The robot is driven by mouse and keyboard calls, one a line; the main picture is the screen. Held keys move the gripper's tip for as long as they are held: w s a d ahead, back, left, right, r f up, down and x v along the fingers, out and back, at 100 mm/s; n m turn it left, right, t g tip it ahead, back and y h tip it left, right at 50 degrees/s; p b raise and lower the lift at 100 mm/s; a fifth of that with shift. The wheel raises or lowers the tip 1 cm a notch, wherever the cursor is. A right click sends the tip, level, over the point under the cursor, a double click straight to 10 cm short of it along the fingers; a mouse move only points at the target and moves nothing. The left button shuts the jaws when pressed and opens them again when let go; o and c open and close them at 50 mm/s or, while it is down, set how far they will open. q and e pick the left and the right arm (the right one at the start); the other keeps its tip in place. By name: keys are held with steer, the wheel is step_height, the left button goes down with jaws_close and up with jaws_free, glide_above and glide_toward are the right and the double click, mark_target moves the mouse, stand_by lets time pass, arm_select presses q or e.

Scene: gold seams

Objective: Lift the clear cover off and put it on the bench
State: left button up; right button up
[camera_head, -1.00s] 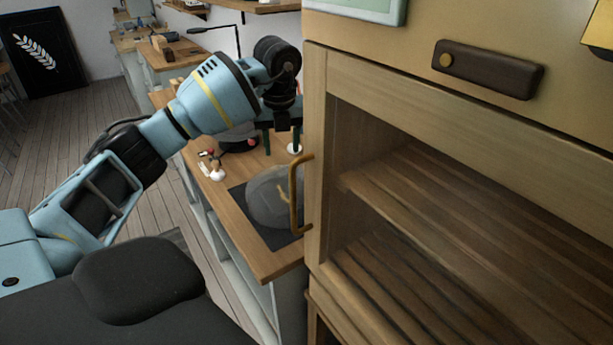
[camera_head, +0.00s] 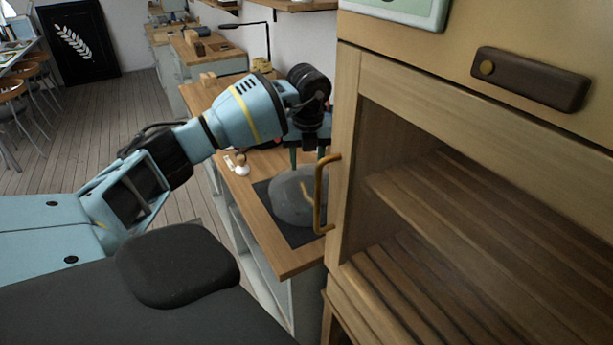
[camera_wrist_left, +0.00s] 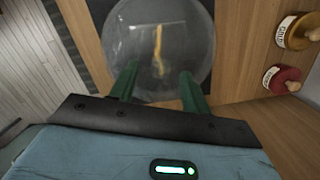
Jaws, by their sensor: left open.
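The clear cover (camera_head: 290,200) is a transparent dome on a dark mat (camera_head: 300,236) on the wooden bench (camera_head: 262,236). A gold seam line shows through it. In the left wrist view the cover (camera_wrist_left: 150,35) fills the upper middle, just beyond the fingertips. My left gripper (camera_head: 308,158) is above the back of the cover, with its green fingers pointing down. In the left wrist view the left gripper (camera_wrist_left: 158,82) is open, with its two fingers apart and nothing held between them. I cannot tell whether the fingertips touch the cover. My right gripper does not show.
A wooden cabinet (camera_head: 348,130) with a gold handle (camera_head: 322,195) stands close on the right and hides part of the bench. A small white item (camera_head: 242,168) lies on the bench.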

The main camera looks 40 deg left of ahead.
arm_select(q)
steer(key=shift+w+f, duration=0.1)
steer(key=shift+f, duration=0.75)
jaws_close()
